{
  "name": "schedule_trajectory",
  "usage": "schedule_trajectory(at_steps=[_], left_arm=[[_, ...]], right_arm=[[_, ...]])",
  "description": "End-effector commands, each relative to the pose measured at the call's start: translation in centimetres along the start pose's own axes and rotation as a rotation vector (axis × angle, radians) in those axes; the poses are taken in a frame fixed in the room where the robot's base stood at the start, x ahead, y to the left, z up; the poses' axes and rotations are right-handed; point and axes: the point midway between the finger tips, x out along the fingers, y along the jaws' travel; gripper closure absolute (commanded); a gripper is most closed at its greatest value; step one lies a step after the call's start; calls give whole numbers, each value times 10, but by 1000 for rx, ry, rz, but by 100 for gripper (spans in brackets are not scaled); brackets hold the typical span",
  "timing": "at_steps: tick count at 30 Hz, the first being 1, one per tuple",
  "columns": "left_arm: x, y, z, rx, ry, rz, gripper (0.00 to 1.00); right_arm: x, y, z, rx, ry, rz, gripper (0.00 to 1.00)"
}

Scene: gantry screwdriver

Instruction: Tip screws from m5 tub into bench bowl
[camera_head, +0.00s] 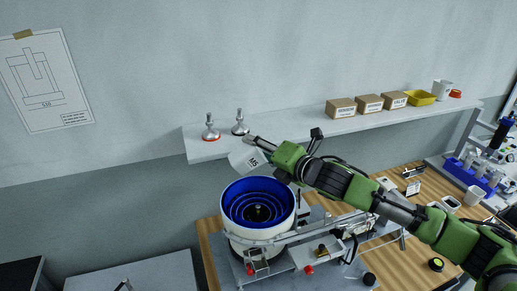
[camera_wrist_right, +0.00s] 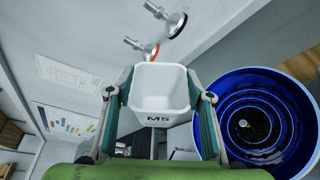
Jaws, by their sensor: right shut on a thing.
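The white M5 tub (camera_head: 243,159) is held by my right gripper (camera_head: 262,151) above the back-left rim of the bench bowl, tilted in the head view. In the right wrist view the tub (camera_wrist_right: 160,104) sits between the two fingers, its label facing me. Its visible inside is white, and I make out no screws in it. The bench bowl (camera_head: 230,197) is white outside with blue spiral steps inside and a dark centre. In the wrist view the bowl (camera_wrist_right: 222,88) is to the right of the tub, apart from it. My left gripper is not in view.
A wall shelf (camera_head: 290,134) runs behind the bowl. It bears two metal feet (camera_head: 210,130), cardboard boxes (camera_head: 341,107), a yellow tray (camera_head: 420,97) and a white mug (camera_head: 441,89). A metal track and fixtures (camera_head: 310,247) stand in front of the bowl on the wooden bench (camera_head: 400,262).

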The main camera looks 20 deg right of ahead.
Motion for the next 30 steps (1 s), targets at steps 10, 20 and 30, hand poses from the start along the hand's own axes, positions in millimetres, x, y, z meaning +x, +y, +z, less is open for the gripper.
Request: schedule_trajectory(at_steps=[10, 20, 30], left_arm=[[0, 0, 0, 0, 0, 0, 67], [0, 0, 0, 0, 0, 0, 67], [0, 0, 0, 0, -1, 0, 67]], right_arm=[[-1, 5, 3, -64, -2, -21, 78], [-4, 21, 11, -450, -3, -179, 78], [-8, 35, 19, -892, -1, -367, 78]])
